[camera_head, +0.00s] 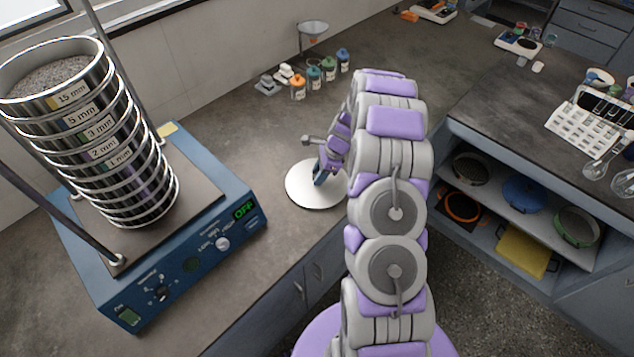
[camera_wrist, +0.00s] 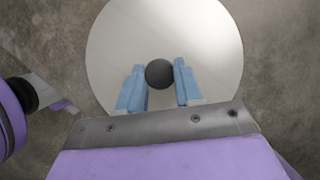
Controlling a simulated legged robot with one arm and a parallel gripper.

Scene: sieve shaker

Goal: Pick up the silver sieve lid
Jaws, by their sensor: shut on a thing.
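The silver sieve lid (camera_head: 306,190) is a round, shiny disc at the counter's middle, right of the sieve shaker. In the wrist view the lid (camera_wrist: 205,40) shows a dark round knob (camera_wrist: 159,73) at its centre. My gripper (camera_wrist: 160,78) has its two blue fingers on either side of the knob and is shut on it. In the head view my gripper (camera_head: 320,176) is over the lid, and my arm hides part of it. I cannot tell whether the lid rests on the counter or is just above it.
The blue shaker (camera_head: 185,270) with its open stack of sieves (camera_head: 110,140) stands at left. Small bottles (camera_head: 314,76) and a funnel stand (camera_head: 313,30) are behind the lid. Grey counter (camera_head: 240,135) is clear around it. A shelf (camera_head: 520,205) with several sieves is at right.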

